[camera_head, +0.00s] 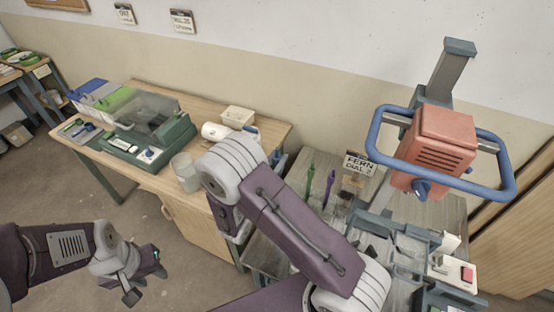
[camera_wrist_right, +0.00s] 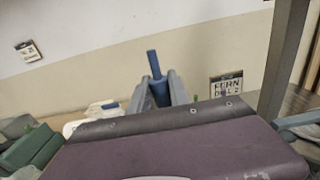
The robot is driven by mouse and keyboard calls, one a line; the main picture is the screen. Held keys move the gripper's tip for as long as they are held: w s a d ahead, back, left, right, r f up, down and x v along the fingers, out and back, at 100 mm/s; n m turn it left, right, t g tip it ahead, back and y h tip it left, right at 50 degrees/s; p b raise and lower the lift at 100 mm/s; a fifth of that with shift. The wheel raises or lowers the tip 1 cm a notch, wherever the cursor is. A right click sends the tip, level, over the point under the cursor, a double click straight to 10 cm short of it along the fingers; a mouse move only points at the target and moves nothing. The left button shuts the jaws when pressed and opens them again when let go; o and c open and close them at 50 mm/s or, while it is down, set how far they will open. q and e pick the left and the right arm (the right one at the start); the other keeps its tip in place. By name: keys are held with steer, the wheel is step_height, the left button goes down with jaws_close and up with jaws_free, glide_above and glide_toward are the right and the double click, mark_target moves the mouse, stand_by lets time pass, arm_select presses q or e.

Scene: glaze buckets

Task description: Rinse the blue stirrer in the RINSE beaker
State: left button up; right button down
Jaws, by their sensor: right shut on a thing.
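In the right wrist view, my right gripper (camera_wrist_right: 160,80) is shut on an upright blue rod, the blue stirrer (camera_wrist_right: 152,63). Its top stands above the fingers; its lower end is hidden behind my purple arm link. A clear glass beaker (camera_head: 185,173) stands at the front right of the wooden desk, just left of my right arm. I cannot read any RINSE label on it. My left gripper (camera_head: 143,278) is open and empty above the floor at lower left.
A green machine (camera_head: 150,140) with a clear cover fills the desk's left. A white cylinder (camera_head: 214,131) and a white box (camera_head: 238,117) are behind my right arm. Green (camera_head: 309,182) and purple (camera_head: 329,186) sticks stand on the grey bench beside an orange mixer (camera_head: 437,147).

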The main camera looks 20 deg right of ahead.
steer(key=shift+f+b, duration=6.55)
steer(key=shift+f, duration=1.55)
steer(key=shift+r+p, duration=1.15)
steer(key=shift+r, duration=0.2)
steer(key=shift+f, duration=0.15)
step_height(320, 180, down, 3)
steer(key=shift+r+b, duration=0.15)
steer(key=shift+b, duration=1.1)
steer(key=shift+r, duration=0.2)
